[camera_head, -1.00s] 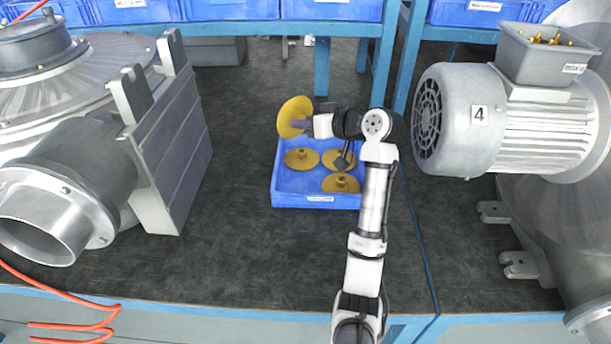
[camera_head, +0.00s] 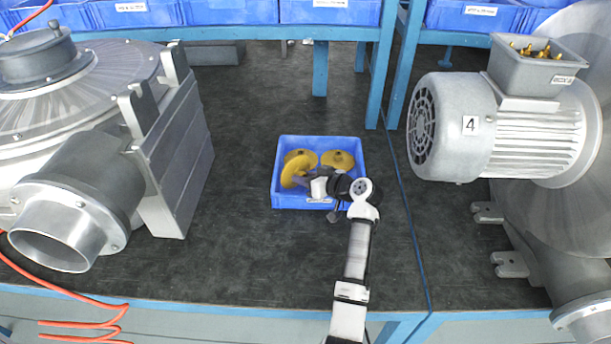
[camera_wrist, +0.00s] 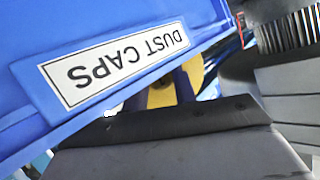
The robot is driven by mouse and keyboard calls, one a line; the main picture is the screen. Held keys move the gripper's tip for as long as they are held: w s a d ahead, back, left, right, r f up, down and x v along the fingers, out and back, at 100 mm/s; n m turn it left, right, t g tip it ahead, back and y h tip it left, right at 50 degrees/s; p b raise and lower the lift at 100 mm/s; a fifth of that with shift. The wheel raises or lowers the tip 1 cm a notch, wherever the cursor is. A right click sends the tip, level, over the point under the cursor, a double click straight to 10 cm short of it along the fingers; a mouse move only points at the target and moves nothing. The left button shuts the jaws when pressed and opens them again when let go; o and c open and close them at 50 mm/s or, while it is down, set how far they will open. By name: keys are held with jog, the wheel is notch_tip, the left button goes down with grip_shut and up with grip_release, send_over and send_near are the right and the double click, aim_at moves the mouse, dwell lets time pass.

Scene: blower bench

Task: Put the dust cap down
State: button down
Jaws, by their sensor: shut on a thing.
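My gripper (camera_head: 303,181) is shut on a yellow dust cap (camera_head: 291,172), a round disc held tilted, nearly on edge. The held cap is at the left part of the blue tray (camera_head: 276,197), low over or inside it. I cannot tell whether it touches the tray floor or the cap behind it. Two more yellow caps lie in the tray, one at the back left (camera_head: 300,156) and one at the back right (camera_head: 338,160). The wrist view shows the tray's "DUST CAPS" label (camera_wrist: 115,65) close up, with part of a yellow cap (camera_wrist: 162,96) beyond it.
A grey blower housing with a round outlet (camera_head: 70,225) stands at left. A motor marked 4 (camera_head: 505,130) stands at right. Blue bins (camera_head: 230,10) sit on a rack behind. The dark bench top (camera_head: 235,250) is clear around the tray.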

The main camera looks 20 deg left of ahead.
jog(key=shift+f+b, duration=0.45)
jog(key=shift+b, duration=0.1)
jog(key=c, duration=1.1)
grip_release()
jog(key=shift+r, duration=0.1)
jog(key=shift+r+p, duration=0.4)
jog(key=shift+p, duration=0.15)
jog(key=b+v, duration=0.4)
jog(key=v, duration=0.8)
